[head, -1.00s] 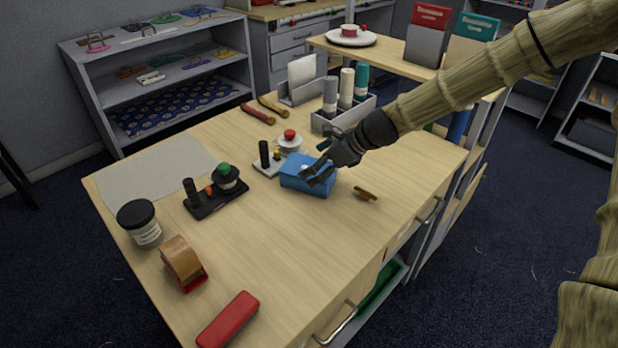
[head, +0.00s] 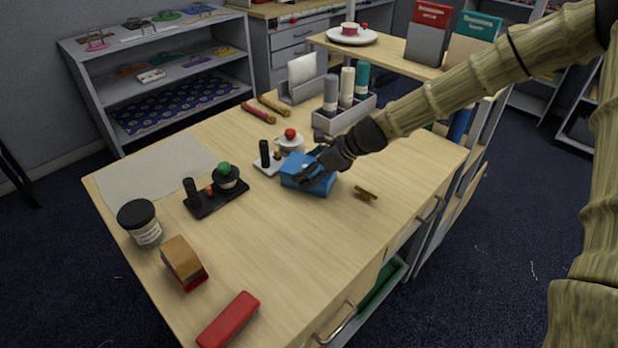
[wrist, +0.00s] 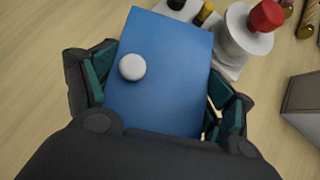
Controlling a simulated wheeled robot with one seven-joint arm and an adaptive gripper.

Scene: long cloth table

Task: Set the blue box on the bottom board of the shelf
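The blue box (head: 296,173) lies on the wooden table; it has a round white knob (wrist: 132,67) on its top. My gripper (head: 312,172) is down at the box from its right side. In the wrist view the box (wrist: 165,75) sits between the two green-padded fingers. A thin light gap shows by the right finger, and the left pad is close against the box's edge. The grey shelf (head: 168,79) stands at the back left. Its bottom board carries a blue patterned cloth (head: 178,107) with no objects visible on it.
Near the box are a stamp set with a red-topped white piece (head: 290,140), a black stamp tray (head: 216,197) and a small brown piece (head: 365,193). A grey caddy with cylinders (head: 345,115) stands behind. A jar (head: 140,223), tape dispenser (head: 184,262) and red case (head: 228,319) are nearer.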

